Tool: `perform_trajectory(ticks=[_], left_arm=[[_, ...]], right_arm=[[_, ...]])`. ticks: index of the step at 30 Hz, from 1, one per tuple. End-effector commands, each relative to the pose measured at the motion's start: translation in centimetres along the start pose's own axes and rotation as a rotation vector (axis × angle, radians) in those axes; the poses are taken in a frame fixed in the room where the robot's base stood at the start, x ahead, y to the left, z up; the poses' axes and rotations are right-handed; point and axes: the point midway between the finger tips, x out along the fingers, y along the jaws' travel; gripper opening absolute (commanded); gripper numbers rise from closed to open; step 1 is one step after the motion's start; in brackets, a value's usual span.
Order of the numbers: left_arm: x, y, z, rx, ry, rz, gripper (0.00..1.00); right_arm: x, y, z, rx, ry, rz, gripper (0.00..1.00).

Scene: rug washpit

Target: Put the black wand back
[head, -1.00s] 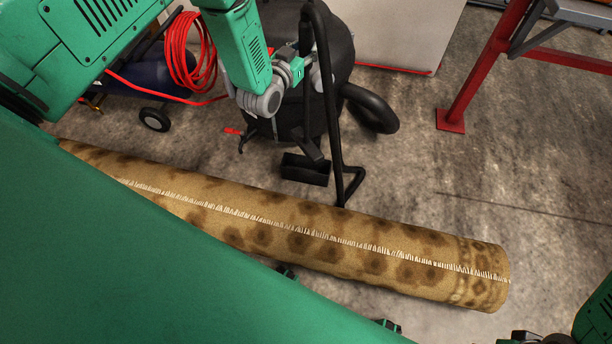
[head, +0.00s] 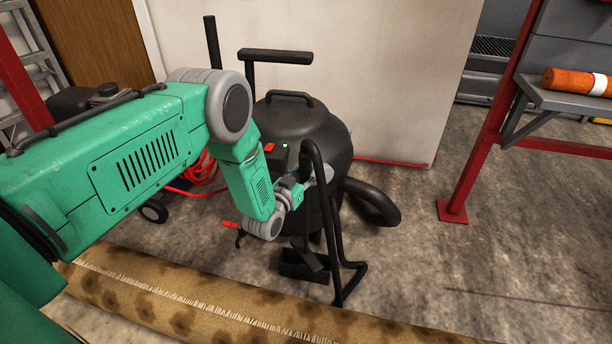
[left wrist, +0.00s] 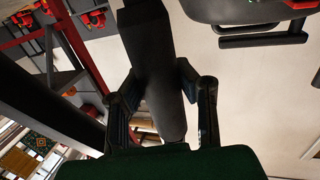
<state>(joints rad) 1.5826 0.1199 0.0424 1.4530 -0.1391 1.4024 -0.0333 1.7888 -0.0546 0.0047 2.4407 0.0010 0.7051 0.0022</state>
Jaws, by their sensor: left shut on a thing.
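The black wand (head: 332,215) is a thin tube with a curved top, standing nearly upright in front of the black vacuum (head: 300,130). My left gripper (head: 312,183) is shut on its upper part. In the left wrist view, the fingers of my left gripper (left wrist: 162,108) close on both sides of the black wand (left wrist: 158,75). A black box-shaped piece (head: 300,266) sits low beside the wand's lower end; I cannot tell whether they are joined. The wand's lower end is close to the rolled rug. My right gripper is out of view.
A rolled spotted rug (head: 190,308) lies across the front. A black hose (head: 372,203) curves right of the vacuum. A red-legged rack (head: 480,140) stands at the right, with free concrete floor (head: 430,250) before it. A pale panel (head: 390,75) is behind.

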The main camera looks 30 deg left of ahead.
Motion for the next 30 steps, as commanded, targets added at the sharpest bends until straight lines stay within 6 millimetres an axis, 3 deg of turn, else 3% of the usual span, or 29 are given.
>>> perform_trajectory(ticks=[5, 17, 18, 19, 30], left_arm=[[0.1, 0.0, -0.4, 0.0, 0.006, 0.0, 0.0], [0.2, 0.0, 0.8, 0.0, 0.006, 0.0, 0.0], [0.1, 0.0, 0.9, 0.0, 0.002, 0.0, 0.36], [0.1, 0.0, 0.8, 0.0, 0.002, 0.0, 0.46], [0.1, 0.0, 0.5, 0.0, 0.002, 0.0, 0.46]], right_arm=[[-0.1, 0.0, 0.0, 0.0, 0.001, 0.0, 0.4], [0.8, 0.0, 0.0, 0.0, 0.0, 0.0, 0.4], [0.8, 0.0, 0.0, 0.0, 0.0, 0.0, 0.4], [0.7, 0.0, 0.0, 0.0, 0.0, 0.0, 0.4], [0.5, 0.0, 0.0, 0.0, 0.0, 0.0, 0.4]])
